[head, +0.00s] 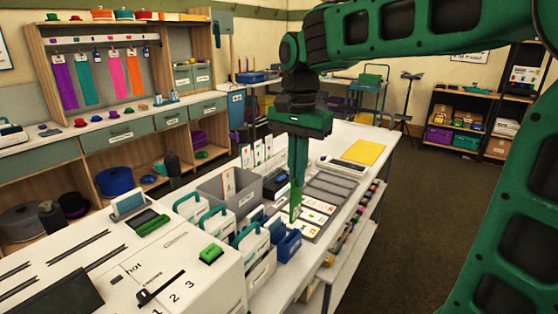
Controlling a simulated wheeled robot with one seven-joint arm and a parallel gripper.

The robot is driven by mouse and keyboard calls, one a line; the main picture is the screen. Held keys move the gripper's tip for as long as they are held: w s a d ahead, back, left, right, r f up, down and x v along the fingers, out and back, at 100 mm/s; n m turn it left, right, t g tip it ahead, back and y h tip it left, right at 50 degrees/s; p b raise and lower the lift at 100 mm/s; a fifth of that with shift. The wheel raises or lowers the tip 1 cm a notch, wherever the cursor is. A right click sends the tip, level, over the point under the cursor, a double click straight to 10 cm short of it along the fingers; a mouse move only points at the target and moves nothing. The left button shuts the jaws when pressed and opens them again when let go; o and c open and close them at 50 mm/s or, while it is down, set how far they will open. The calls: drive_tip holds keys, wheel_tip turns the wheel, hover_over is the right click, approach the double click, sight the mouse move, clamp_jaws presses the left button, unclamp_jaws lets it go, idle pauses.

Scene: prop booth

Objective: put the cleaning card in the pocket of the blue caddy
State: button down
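The blue caddy (290,247) stands on the white counter, at the right end of a row of caddies. Several small printed cards (312,215) lie flat in rows just behind and to the right of it. I cannot tell which of them is the cleaning card. My gripper (295,212) points straight down, its fingertips low over the near-left cards and just behind the blue caddy. The fingers are seen edge-on and overlap, so I cannot tell whether they are open or hold a card. The caddy's pocket is too small to make out.
White caddies with teal handles (252,243) stand left of the blue caddy. A grey bin (239,190) and upright cards are behind them. A white box with a lever (160,285) fills the near left. A yellow sheet (363,152) lies at the counter's far end. Floor on the right is clear.

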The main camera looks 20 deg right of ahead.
sight(293, 210)
drive_tip(key=shift+w+a+f, duration=0.1)
drive_tip(key=shift+w+f, duration=0.05)
drive_tip(key=shift+f, duration=0.65)
drive_tip(key=shift+w+f, duration=0.2)
drive_tip(key=shift+f, duration=0.6)
drive_tip(key=shift+w+a+f, duration=0.1)
drive_tip(key=shift+w+f, duration=0.05)
drive_tip(key=shift+f, duration=0.65)
drive_tip(key=shift+f, duration=3.2)
